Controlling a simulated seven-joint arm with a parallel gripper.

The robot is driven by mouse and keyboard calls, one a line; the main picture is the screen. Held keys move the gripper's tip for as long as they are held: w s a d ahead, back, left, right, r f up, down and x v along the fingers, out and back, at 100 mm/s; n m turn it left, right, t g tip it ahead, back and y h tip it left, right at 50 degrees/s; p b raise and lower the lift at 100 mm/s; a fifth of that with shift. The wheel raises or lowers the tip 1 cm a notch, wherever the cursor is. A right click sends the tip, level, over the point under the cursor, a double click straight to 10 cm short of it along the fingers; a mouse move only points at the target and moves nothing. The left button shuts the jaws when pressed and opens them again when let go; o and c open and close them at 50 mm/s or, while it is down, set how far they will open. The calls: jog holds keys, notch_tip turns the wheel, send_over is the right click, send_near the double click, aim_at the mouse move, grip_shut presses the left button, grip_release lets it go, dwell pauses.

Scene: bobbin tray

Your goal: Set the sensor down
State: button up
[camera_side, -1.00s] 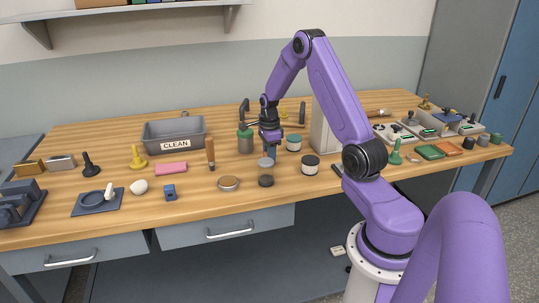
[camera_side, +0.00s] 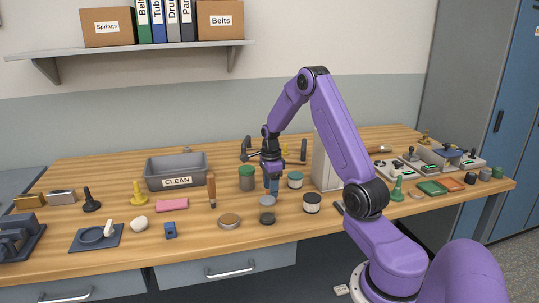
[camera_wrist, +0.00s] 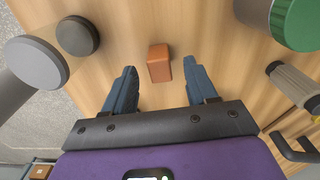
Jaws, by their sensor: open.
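My gripper (camera_side: 273,190) hangs low over the middle of the bench, just behind a grey round-topped piece (camera_side: 267,200). In the wrist view its two blue fingers (camera_wrist: 160,85) are spread apart, with nothing gripped. A small orange-brown block (camera_wrist: 159,63) lies on the wood just beyond the fingertips, lined up with the gap and apart from both fingers. It may be the sensor, but I cannot tell for sure. In the side view I cannot make it out; the gripper may hide it.
A grey CLEAN bin (camera_side: 176,169) stands behind left. Bare wood shows at the front right of the dark disc.

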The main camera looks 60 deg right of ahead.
notch_tip(320, 180, up, 14)
jog(key=r, duration=0.1)
jog(key=a+n, duration=0.9)
jog(key=a, duration=0.5)
jog(key=s+a+n, duration=0.5)
jog(key=a+n, duration=0.4)
jog(key=a, duration=0.3)
jog(key=s+a+f+n, duration=0.1)
jog(key=s+a+n, duration=0.2)
jog(key=s+n, duration=0.7)
jog(key=s+a+f+n, duration=0.1)
jog(key=s+a+n, duration=0.3)
jog(key=s+n, duration=0.6)
jog(key=s, duration=0.2)
jog(key=shift+s+a+f+n, duration=0.3)
jog(key=shift+f+n, duration=0.05)
jog(key=shift+n, duration=0.05)
